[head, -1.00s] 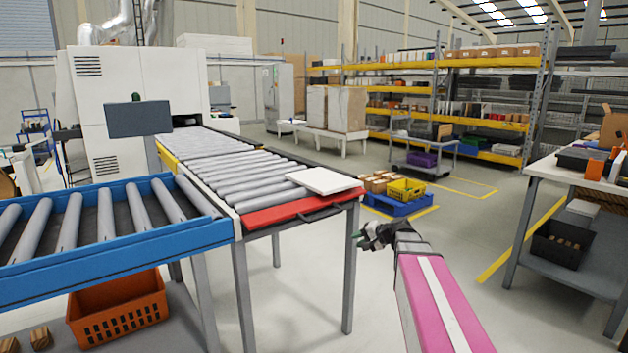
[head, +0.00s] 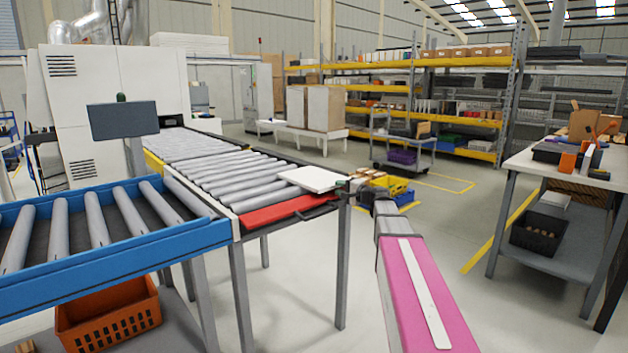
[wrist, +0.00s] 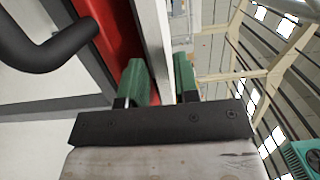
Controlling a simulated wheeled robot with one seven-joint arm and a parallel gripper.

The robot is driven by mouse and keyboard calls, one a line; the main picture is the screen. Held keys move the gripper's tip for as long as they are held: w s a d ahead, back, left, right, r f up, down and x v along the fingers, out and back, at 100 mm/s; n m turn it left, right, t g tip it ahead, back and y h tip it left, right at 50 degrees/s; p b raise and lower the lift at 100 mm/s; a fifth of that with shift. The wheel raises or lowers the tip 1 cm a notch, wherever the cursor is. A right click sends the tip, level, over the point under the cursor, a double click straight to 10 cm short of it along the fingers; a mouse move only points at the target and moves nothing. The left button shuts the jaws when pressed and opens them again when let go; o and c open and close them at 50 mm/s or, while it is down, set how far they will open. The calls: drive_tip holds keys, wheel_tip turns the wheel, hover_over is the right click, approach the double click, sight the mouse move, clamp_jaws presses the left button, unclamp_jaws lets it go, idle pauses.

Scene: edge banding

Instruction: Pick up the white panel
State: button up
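The white panel (head: 312,179) lies flat on the rollers at the right end of the conveyor, by its red end strip. My gripper (head: 350,186) is at the panel's right edge. In the wrist view the panel's edge (wrist: 156,40) runs between the two green fingertips of my gripper (wrist: 162,82), one on each side. The fingers are apart, with narrow room beside the panel; firm contact is not visible. The far part of the panel is out of the wrist view.
The red end strip (head: 285,214) carries a black handle, which shows close by in the wrist view (wrist: 45,48). A blue roller conveyor (head: 120,254) stands at the left. A workbench (head: 560,172) is at the right.

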sight(331, 183)
drive_tip(key=x, duration=0.5)
drive_tip(key=shift+w, duration=0.2)
clamp_jaws()
drive_tip(key=shift+r, duration=0.1)
drive_tip(key=shift+r, duration=0.3)
wheel_tip(331, 183, up, 4)
drive_tip(key=shift+f, duration=0.15)
drive_tip(key=s+a+r, duration=0.3)
drive_tip(key=s+r, duration=0.3)
drive_tip(key=s, duration=0.5)
drive_tip(key=s+d+r, duration=0.8)
drive_tip(key=s+r, duration=0.1)
drive_tip(key=r, duration=0.1)
drive_tip(key=shift+d+r, duration=0.25)
drive_tip(key=shift+d, duration=0.1)
